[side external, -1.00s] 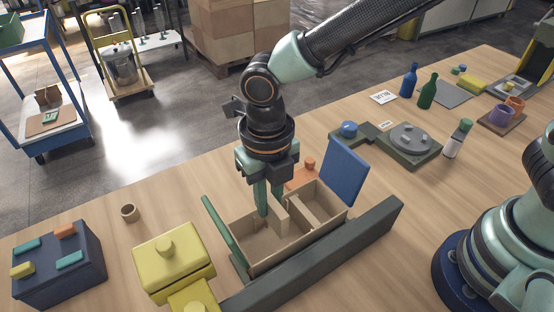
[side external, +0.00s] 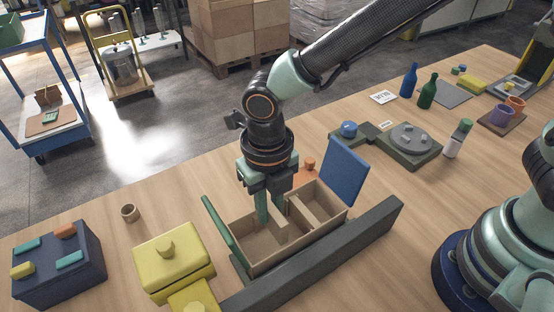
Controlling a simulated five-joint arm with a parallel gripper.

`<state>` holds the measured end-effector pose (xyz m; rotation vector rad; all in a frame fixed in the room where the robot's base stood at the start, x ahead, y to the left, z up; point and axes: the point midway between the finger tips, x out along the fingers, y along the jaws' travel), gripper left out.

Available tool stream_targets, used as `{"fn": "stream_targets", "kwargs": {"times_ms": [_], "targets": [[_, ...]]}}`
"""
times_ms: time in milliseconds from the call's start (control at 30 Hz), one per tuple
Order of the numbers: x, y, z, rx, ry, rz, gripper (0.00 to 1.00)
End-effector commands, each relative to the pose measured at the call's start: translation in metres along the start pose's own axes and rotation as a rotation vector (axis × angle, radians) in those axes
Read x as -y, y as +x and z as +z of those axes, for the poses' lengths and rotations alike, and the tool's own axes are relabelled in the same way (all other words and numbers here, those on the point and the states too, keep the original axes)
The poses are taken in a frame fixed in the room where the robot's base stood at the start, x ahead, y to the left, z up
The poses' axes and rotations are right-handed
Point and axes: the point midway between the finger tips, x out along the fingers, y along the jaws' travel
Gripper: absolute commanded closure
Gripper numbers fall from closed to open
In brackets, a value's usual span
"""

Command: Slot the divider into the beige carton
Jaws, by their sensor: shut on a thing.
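The beige carton (side external: 302,241) stands open in the middle of the table, with a green flap (side external: 220,228) on its left and a blue flap (side external: 345,170) raised on its right. My gripper (side external: 269,208) points down into the carton and is shut on the beige divider (side external: 279,226). The divider stands roughly upright across the carton, between the left space and the right part. Its lower edge is hidden, so I cannot tell whether it touches the floor. Another beige partition (side external: 318,207) shows in the right part.
A dark bar (side external: 330,252) runs along the carton's near side. A yellow block with a knob (side external: 172,252) stands at left, beyond it a dark blue box (side external: 62,268). A grey fixture with a disc (side external: 410,139) and a capped bottle (side external: 458,138) stand right.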

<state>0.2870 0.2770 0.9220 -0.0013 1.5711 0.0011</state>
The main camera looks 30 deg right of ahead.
Motion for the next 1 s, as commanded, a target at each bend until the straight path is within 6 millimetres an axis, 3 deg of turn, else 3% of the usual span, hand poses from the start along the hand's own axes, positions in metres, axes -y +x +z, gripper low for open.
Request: {"fn": "stream_targets", "kwargs": {"times_ms": [1000], "targets": [[0.0, 0.046, 0.0, -0.001, 0.0, -0.001, 1.0]]}}
